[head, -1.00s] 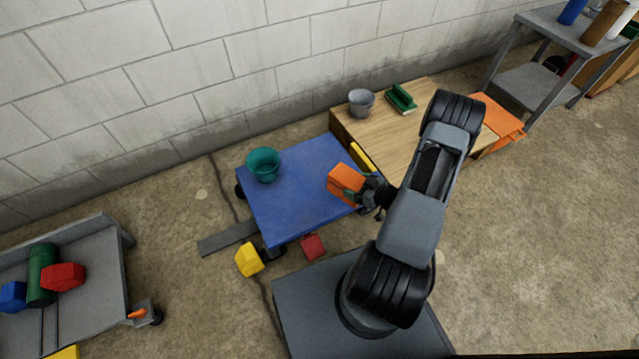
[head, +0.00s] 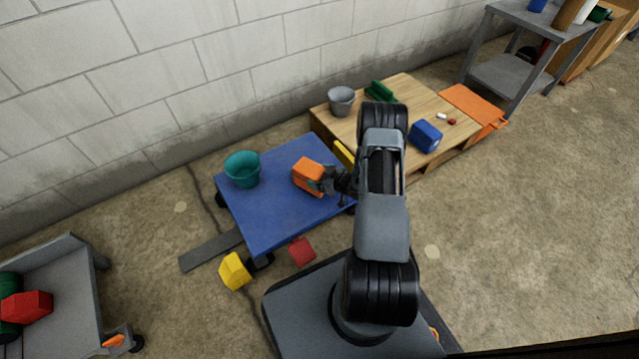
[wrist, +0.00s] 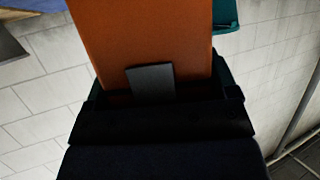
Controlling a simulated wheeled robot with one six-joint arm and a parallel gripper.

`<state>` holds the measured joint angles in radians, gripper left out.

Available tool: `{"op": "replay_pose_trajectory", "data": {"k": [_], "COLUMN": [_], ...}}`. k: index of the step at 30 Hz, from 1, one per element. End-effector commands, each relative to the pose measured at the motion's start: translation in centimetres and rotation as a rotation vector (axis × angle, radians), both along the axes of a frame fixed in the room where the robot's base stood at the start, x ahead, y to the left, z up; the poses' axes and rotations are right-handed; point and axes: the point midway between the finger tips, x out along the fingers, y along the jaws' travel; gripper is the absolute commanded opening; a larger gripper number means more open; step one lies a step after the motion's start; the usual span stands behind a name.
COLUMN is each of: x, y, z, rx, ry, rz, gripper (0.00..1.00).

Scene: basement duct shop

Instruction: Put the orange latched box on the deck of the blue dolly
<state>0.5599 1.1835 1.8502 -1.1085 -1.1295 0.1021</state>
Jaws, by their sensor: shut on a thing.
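The orange latched box (head: 307,174) is in my gripper (head: 323,183), which is shut on it. In the head view the box shows over the right part of the deck of the blue dolly (head: 270,215); whether it touches the deck I cannot tell. In the wrist view the orange box (wrist: 145,35) fills the upper middle, with a grey latch-like tab against its near face. The gripper (wrist: 160,95) hides the box's near end.
A teal bowl (head: 243,169) stands on the deck's left part. A yellow block (head: 234,271) and a red block (head: 301,251) lie on the floor in front. A wooden platform (head: 405,90) with a grey bucket (head: 341,101) and a blue box (head: 425,136) stands behind right. A grey cart (head: 75,260) is at left.

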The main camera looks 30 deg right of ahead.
Motion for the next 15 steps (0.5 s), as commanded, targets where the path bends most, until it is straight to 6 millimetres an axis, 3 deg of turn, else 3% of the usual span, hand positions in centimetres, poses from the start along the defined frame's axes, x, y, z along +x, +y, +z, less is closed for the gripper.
{"op": "replay_pose_trajectory", "data": {"k": [1, 4, 15], "x": [-0.1, -0.1, -0.1], "y": [0.0, 0.0, 0.0], "z": [-1.5, -2.7, -2.8], "rx": [0.002, 0.002, 0.001], "ry": [0.002, 0.001, 0.000], "rz": [-0.001, -0.001, 0.000], "gripper": [0.45, 0.45, 0.45]}}
